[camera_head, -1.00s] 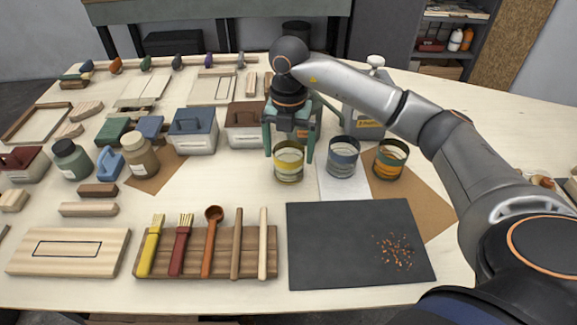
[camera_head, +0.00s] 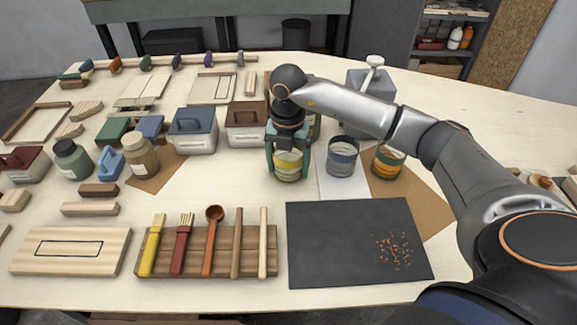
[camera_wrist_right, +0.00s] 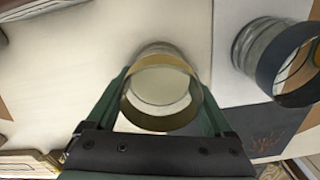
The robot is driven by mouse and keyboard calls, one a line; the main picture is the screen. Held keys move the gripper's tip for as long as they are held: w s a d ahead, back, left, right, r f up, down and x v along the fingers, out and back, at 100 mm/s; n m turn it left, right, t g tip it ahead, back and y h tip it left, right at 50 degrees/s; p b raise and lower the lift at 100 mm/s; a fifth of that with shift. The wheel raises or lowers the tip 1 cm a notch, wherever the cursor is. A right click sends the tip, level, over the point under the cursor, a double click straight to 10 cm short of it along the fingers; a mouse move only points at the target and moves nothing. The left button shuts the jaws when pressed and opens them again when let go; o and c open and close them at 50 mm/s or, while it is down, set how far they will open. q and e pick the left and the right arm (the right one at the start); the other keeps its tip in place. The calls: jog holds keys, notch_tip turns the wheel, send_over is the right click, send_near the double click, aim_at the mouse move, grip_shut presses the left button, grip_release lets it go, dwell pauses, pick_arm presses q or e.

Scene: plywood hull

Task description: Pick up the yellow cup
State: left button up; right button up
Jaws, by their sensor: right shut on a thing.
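The yellow cup (camera_head: 287,163) is a clear cup with a yellow band, standing upright on the table. My right gripper (camera_head: 288,172) comes down from above with its green fingers on either side of the cup, shut on it. In the right wrist view the cup (camera_wrist_right: 162,95) sits between the two green fingers (camera_wrist_right: 165,105), and its open rim faces the camera. I cannot tell any gap between the cup's base and the table. My left gripper is in neither view.
A dark mat (camera_head: 345,240) with small crumbs lies in front. Lidded boxes (camera_head: 193,132) stand to the left. A rack of brushes (camera_head: 207,262) lies front left.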

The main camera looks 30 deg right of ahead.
jog(key=c, duration=0.4)
